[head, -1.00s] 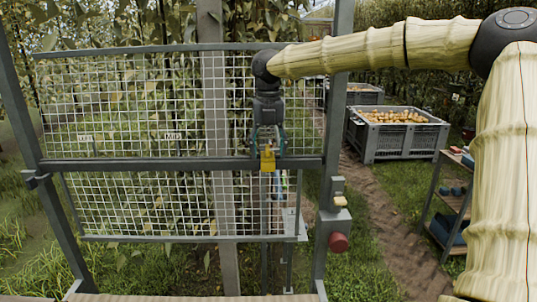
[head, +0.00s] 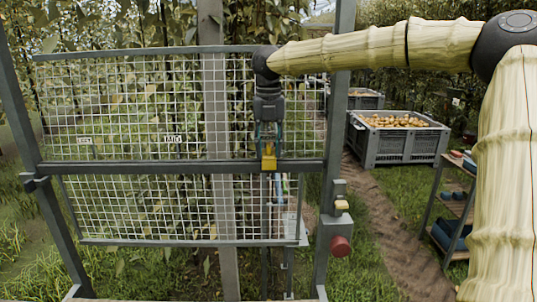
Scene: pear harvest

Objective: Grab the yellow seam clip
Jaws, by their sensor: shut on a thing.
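The yellow seam clip (head: 268,165) sits at the grey middle rail (head: 180,167) of the mesh gate, towards its right end. My gripper (head: 268,153) points straight down from above and is shut on the clip. The fingers cover the clip's upper part, and its lower yellow part shows below them against the rail. I cannot tell whether the clip is still fastened to the rail.
The wire mesh panels (head: 110,115) stand close around my gripper, between grey posts. A red knob (head: 341,246) juts out at the lower right post. Grey crates of pears (head: 400,150) and a shelf (head: 455,210) stand farther right, beside a dirt path.

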